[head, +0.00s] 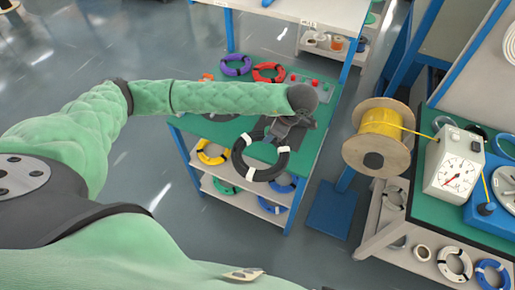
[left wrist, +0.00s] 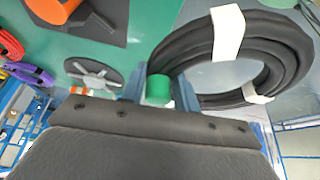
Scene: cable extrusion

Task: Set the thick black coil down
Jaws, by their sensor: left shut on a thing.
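The thick black coil (head: 262,175) is a ring with pale ties. My left gripper (head: 277,133) is shut on its edge and holds it over the near edge of the green-topped cart (head: 215,127). In the left wrist view the coil (left wrist: 285,45) extends up and right from the fingers (left wrist: 158,92), with white bands on it. A green piece shows between the fingers. I cannot tell whether the coil touches the cart. My right gripper is not in view.
Purple (head: 236,65) and red (head: 268,72) coils lie at the cart's far side. Yellow (head: 211,152) and blue coils sit on its lower shelves. A yellow cable spool (head: 380,128) stands right of the cart. A bench with a dial gauge (head: 454,170) is farther right.

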